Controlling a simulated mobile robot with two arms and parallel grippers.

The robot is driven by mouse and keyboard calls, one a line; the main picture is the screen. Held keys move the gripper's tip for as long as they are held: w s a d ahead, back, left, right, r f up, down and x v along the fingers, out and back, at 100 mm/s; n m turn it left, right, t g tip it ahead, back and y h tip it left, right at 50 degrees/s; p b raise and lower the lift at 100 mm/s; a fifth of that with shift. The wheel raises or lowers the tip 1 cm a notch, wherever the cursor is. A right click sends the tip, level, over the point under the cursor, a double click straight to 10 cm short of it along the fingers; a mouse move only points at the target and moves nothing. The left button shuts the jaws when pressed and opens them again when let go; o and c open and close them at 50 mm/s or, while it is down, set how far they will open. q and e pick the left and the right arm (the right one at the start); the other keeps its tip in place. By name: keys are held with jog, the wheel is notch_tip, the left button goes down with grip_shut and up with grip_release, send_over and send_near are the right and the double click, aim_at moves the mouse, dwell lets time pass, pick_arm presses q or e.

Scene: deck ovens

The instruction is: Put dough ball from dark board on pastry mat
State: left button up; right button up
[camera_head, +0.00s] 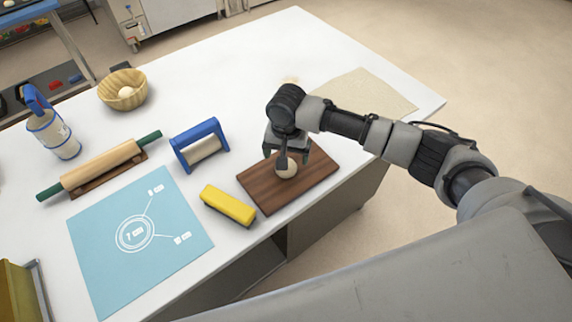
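The dough ball (286,171) is pale and round and sits on the dark wooden board (256,189) near the table's front edge. My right gripper (286,156) points down right over the ball. Its fingertips look spread wider than the ball, one on each side, with no clear contact; a dark part of the gripper hides the ball's upper middle. The pastry mat (100,225) is light blue with white printing and lies flat and bare at the left front of the table. My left gripper is not in view.
A yellow block-shaped item (228,205) lies between mat and board. A blue-framed roller tool (200,145), a rolling pin (100,166), a blue-and-white container (54,138) and a basket (122,90) stand behind. A beige cloth (365,92) lies at the right. The back middle is clear.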

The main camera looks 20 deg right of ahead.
jog(key=f, duration=0.2)
jog(key=f+p, duration=0.1)
jog(key=shift+s+a+f, duration=0.15)
jog(key=shift+s+f, duration=0.1)
jog(key=shift+f, duration=0.5)
jog(key=c, duration=1.1)
jog(key=shift+w+r, duration=0.1)
jog(key=shift+r, duration=0.35)
jog(key=r, duration=0.1)
jog(key=r+b, duration=0.1)
jog(key=d+r, duration=0.1)
jog(key=shift+s+r, duration=0.35)
jog(key=shift+s, duration=0.05)
jog(key=s+d+r+b, duration=0.2)
jog(key=s+d+r, duration=0.4)
jog(key=s+d, duration=0.1)
jog(key=shift+s+r, duration=0.25)
jog(key=shift+s, duration=0.15)
